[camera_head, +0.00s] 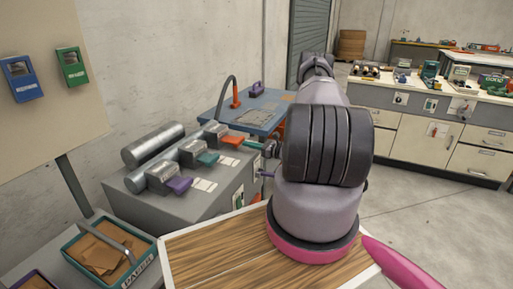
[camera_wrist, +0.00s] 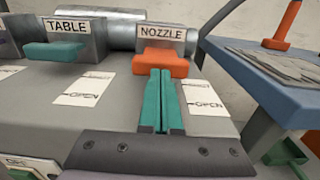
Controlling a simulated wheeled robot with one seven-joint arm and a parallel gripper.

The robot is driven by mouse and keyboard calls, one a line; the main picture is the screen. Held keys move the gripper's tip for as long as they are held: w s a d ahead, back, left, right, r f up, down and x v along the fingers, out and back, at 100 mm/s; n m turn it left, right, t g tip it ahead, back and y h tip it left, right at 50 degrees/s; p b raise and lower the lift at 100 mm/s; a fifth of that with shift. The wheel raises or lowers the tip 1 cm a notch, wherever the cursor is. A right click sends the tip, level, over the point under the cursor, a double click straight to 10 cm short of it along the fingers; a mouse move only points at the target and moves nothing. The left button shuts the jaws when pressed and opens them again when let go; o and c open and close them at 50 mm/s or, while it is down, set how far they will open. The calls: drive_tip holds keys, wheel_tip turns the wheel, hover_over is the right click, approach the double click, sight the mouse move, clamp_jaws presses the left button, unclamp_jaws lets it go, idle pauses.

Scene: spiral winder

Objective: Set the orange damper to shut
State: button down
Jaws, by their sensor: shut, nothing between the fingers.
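The orange damper (camera_wrist: 166,63) is a stubby orange lever on a grey metal block under a sign reading NOZZLE. It also shows at the far end of the machine in the head view (camera_head: 229,140). A white card (camera_wrist: 206,98) lies to its right, with OPEN printed on its lower part; the upper print is too small to read. My gripper (camera_wrist: 165,72) has slim teal fingers, shut together and empty. Their tips are right at the near edge of the orange lever; I cannot tell whether they touch. In the head view my arm hides part of the gripper.
A teal lever (camera_wrist: 53,55) under a TABLE sign is left of the orange one. A purple lever (camera_head: 179,185) is nearer on the same grey machine. A blue table (camera_wrist: 262,75) stands to the right beyond a gap. A paper crate (camera_head: 108,255) stands at the lower left.

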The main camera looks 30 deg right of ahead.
sight(242, 150)
drive_tip(key=shift+w+a, duration=0.2)
drive_tip(key=x, duration=0.2)
drive_tip(key=shift+w+a, duration=0.3)
drive_tip(key=shift+w+a+r, duration=0.15)
drive_tip(key=shift+w, duration=0.05)
